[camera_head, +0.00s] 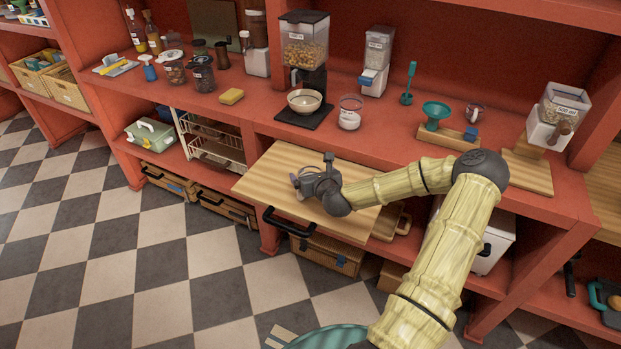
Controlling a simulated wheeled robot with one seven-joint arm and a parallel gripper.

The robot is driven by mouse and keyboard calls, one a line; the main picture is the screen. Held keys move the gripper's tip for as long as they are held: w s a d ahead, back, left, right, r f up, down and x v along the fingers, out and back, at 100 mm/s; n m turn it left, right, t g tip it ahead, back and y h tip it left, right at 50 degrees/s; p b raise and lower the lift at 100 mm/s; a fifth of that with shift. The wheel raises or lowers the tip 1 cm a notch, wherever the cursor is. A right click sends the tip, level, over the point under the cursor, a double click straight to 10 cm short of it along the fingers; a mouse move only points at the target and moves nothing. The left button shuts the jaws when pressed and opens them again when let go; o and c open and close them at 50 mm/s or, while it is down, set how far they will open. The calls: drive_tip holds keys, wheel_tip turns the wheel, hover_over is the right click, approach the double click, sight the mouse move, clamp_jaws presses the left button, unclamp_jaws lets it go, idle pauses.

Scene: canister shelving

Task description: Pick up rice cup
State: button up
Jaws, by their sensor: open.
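My gripper (308,174) is open, low over the wooden pull-out board (265,180) that juts from under the counter. The small rounded shape at its fingers is too small to tell apart from the gripper itself. No thing is clearly marked as the rice cup. A clear jar with a white label (349,113) and pale contents stands behind my gripper. A white bowl (304,102) sits under the cereal dispenser (304,45).
A grain dispenser (377,60), a teal funnel on a stand (436,113) and a tilted dispenser (557,117) stand along the counter. A yellow sponge (231,96) and lidded jars (202,74) are at the left. The board's left part is clear. Checkered floor lies in front.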

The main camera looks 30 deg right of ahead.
drive_tip(key=shift+w+d+f, duration=0.1)
drive_tip(key=shift+w+f, duration=0.15)
drive_tip(key=shift+w, duration=0.35)
drive_tip(key=c, duration=1.1)
wheel_tip(320, 180, up, 10)
drive_tip(key=shift+r, duration=0.1)
